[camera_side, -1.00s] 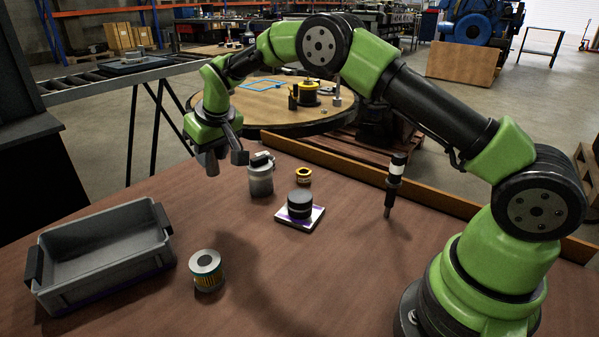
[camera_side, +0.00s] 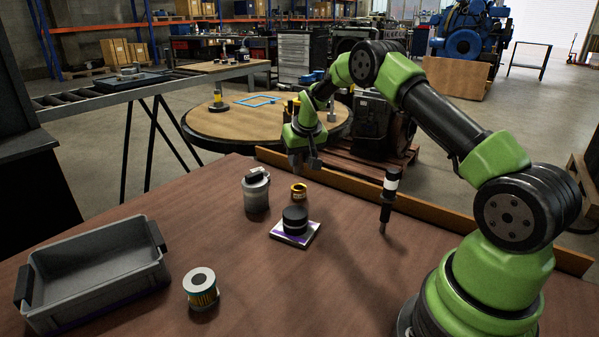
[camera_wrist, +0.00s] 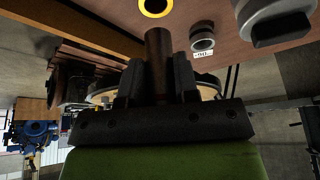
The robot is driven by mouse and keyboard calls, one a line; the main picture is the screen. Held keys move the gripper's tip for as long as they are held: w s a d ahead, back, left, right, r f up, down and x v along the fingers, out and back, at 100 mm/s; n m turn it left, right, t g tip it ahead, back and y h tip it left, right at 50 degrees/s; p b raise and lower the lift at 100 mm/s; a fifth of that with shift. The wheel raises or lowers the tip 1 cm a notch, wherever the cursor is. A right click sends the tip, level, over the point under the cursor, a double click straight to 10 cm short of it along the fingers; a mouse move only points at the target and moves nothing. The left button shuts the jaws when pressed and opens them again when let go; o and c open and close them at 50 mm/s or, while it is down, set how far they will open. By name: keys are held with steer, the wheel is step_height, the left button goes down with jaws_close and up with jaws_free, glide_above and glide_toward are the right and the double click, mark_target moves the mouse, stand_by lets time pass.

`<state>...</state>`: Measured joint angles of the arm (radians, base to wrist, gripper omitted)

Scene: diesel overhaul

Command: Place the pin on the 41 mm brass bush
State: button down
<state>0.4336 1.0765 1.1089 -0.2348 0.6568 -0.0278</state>
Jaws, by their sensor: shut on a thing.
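The pin (camera_wrist: 158,62) is a dark brownish cylinder, gripped between the two fingers of my gripper (camera_wrist: 158,82) and pointing at the table. In the side view my gripper (camera_side: 305,160) hangs above the far part of the table, with the pin's lower end hard to separate from the fingers. A short gold ring with a dark band, which looks like the brass bush (camera_side: 299,190), stands on the table just below. The bush also shows in the wrist view (camera_wrist: 156,6), cut by the top edge, beyond the pin's free end and apart from it. Its size marking is unreadable.
A grey canister (camera_side: 256,192) stands left of the bush. A black puck (camera_side: 295,218) sits on a pale block in front. A black-and-white tool (camera_side: 388,197) stands to the right. A filter (camera_side: 201,290) and a grey bin (camera_side: 160,268) are nearer left. A wooden rail (camera_side: 345,186) edges the table.

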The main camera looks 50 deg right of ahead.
mark_target(300, 166)
steer(key=shift+f, duration=1.9)
steer(key=shift+f, duration=0.2)
steer(key=c, duration=0.9)
jaws_free()
steer(key=shift+o, duration=0.2)
